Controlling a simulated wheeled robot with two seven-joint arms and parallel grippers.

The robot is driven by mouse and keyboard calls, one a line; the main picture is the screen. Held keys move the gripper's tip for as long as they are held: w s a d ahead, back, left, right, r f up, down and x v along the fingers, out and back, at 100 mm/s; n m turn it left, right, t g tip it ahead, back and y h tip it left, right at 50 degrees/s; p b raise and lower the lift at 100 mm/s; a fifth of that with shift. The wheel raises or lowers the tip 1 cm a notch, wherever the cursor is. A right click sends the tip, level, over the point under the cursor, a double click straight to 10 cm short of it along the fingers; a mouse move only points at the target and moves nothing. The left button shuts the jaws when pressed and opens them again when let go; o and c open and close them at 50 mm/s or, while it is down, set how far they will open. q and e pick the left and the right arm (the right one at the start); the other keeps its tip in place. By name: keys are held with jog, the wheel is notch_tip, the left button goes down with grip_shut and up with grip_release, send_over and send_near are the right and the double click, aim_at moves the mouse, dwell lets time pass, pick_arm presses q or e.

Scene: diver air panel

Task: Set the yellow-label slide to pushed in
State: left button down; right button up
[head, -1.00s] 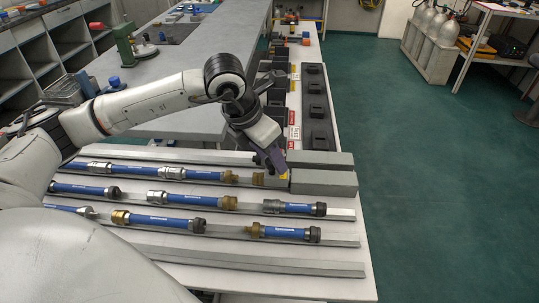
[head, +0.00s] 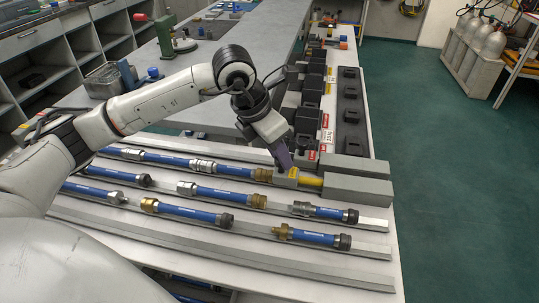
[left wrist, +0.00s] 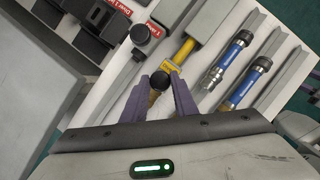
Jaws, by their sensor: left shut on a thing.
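A clear length of yellow stands outside the block. My left gripper (head: 286,167) is over that end piece, with purple fingers down and shut on the slide's end. In the left wrist view, the yellow bar (left wrist: 184,51) leads up to the grey block, and a dark round part lies between the fingers of my left gripper (left wrist: 163,86). The exact grip is partly hidden.
Blue cylinders with metal ends (head: 225,194) lie in rows on grey rails, close below and left of my gripper. A second grey block (head: 352,166) sits just behind the slide's block. Dark boxes (head: 310,90) line the panel farther back. Green floor is free at right.

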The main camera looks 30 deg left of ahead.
pick_arm(q)
jog(key=c, duration=1.4)
grip_release()
jog(key=shift+c, duration=0.2)
jog(key=v, duration=1)
jog(key=shift+r, duration=0.2)
